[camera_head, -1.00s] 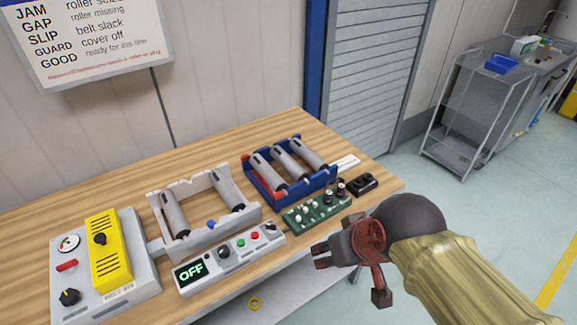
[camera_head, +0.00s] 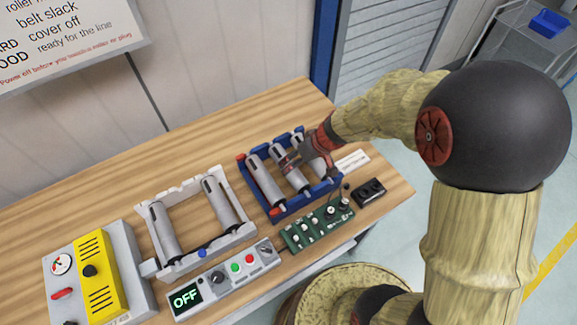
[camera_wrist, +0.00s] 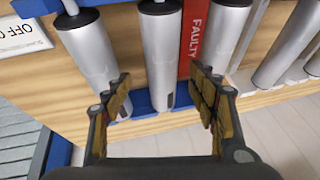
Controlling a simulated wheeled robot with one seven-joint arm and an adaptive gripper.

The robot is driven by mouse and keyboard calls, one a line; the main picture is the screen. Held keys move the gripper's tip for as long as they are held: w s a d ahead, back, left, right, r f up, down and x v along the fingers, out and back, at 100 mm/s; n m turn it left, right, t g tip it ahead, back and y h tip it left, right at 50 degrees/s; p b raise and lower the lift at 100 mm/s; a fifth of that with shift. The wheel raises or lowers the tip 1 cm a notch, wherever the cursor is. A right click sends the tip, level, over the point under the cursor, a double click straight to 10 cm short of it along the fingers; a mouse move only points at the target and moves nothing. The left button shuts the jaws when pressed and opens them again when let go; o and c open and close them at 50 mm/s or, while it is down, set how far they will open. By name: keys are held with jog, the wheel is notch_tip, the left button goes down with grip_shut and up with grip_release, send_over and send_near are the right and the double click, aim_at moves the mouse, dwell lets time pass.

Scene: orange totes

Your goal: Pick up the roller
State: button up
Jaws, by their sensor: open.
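Three grey rollers lie side by side in a blue rack (camera_head: 286,211) on the wooden bench. In the head view the left roller (camera_head: 265,182) shows clear, while my gripper (camera_head: 290,161) partly covers the middle roller (camera_head: 295,176) and the right roller (camera_head: 317,160). In the wrist view my open gripper (camera_wrist: 166,98) has its padded fingers on either side of the middle roller (camera_wrist: 161,50), with nothing held. The right roller shows at the left there (camera_wrist: 88,48). The left roller stands beyond a red strip marked FAULTY (camera_wrist: 196,32).
Left of the rack, a pale frame (camera_head: 187,260) holds two rollers. In front are a control box reading OFF (camera_head: 187,297) and a green panel (camera_head: 300,236) with knobs. A black block (camera_head: 369,192) and white label (camera_head: 351,161) sit at right. Bare bench lies behind the rack.

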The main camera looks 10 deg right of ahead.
jog(key=b+x, duration=0.1)
jog(key=x, duration=0.4)
jog(key=shift+a+f, duration=0.1)
jog(key=shift+a, duration=0.1)
jog(key=c, duration=0.3)
jog(key=c, duration=1.2)
grip_shut()
